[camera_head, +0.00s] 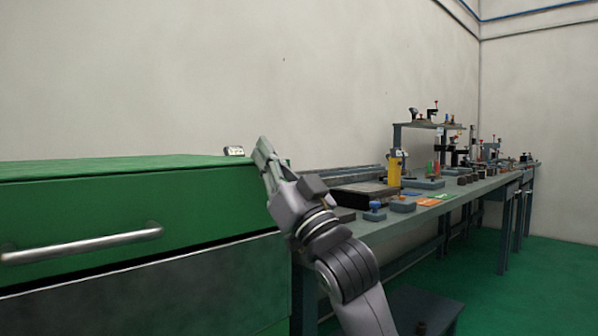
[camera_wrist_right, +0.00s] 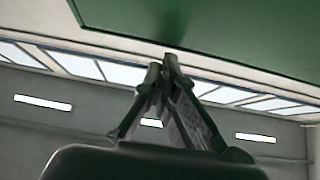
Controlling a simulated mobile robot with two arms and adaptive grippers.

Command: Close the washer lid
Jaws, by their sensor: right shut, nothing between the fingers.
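The washer lid (camera_head: 120,205) is the green upper part of the large cabinet at the left of the head view, with a metal bar handle (camera_head: 85,245) across its front. A dark line or gap runs along its lower edge above a grey panel; I cannot tell how far open it is. My right gripper (camera_head: 262,145) is shut and empty, pointing up at the lid's right end; touching is unclear. In the right wrist view, the shut fingertips (camera_wrist_right: 165,62) show below a green surface (camera_wrist_right: 230,28), probably the lid. My left gripper is out of view.
A small grey item (camera_head: 233,151) sits at the back of the green top. A long workbench (camera_head: 480,190) with fixtures, coloured cards and a yellow part (camera_head: 394,171) runs back on the right. Green floor (camera_head: 540,280) is clear at the lower right.

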